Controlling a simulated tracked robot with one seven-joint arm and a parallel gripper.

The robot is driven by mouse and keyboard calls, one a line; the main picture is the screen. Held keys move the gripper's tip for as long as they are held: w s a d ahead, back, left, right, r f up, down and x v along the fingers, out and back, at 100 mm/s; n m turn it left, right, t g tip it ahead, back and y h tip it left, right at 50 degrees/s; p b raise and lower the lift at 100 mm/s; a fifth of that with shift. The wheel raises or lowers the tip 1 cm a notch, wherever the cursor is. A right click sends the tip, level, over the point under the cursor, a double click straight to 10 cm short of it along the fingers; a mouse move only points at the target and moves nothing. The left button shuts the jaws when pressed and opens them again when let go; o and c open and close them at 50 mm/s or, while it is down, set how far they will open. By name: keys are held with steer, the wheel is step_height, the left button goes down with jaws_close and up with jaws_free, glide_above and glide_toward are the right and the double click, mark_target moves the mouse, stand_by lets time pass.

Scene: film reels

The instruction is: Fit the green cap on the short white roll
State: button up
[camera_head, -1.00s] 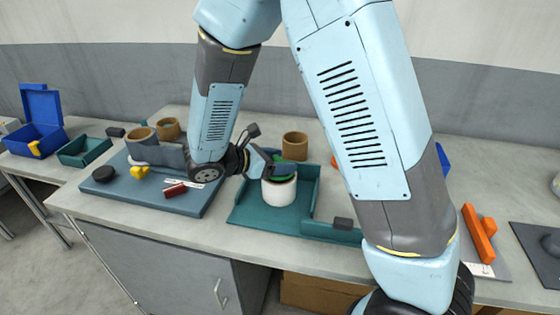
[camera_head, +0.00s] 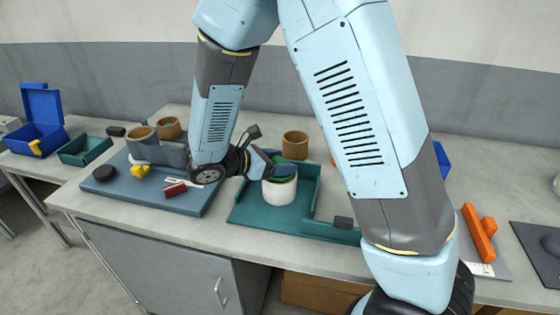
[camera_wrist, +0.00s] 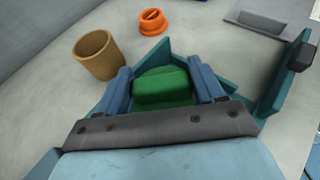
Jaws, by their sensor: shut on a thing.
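The short white roll (camera_head: 279,192) stands upright in the teal tray (camera_head: 246,216) in the head view. The green cap (camera_head: 284,180) is at the roll's top end and looks slightly tilted. My arm partly hides it, so I cannot tell whether it is seated. My gripper (camera_head: 268,165) reaches in from the left, directly above the roll. In the wrist view, the blue fingers of my gripper (camera_wrist: 164,86) are shut on the raised block of the green cap (camera_wrist: 162,96). The white roll is hidden there.
A brown roll (camera_head: 295,145) stands behind the tray; it also shows in the wrist view (camera_wrist: 97,55). A blue-grey board (camera_head: 130,195) at left holds brown rolls, a black disc and a yellow piece. An orange part (camera_head: 478,234) lies at right. Tray walls rise close to the roll.

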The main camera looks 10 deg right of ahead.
steer(key=shift+f, duration=0.15)
steer(key=o, duration=0.8)
steer(key=shift+c, duration=0.2)
steer(key=v, duration=1.1)
stand_by(0.5)
steer(key=s+d+r+m+y, duration=0.4)
steer(key=d+r+m, duration=0.1)
steer(key=d+m, duration=0.2)
steer(key=s+d+r+m+y, duration=0.4)
steer(key=d+r+m, duration=0.2)
steer(key=d+m, duration=0.2)
steer(key=s+d+r+m+y, duration=0.4)
steer(key=d+m, duration=0.3)
steer(key=d, duration=0.3)
steer(key=shift+s+d+r+m, duration=0.3)
steer(key=shift+s+r+m, duration=0.15)
steer(key=shift+r, duration=0.2)
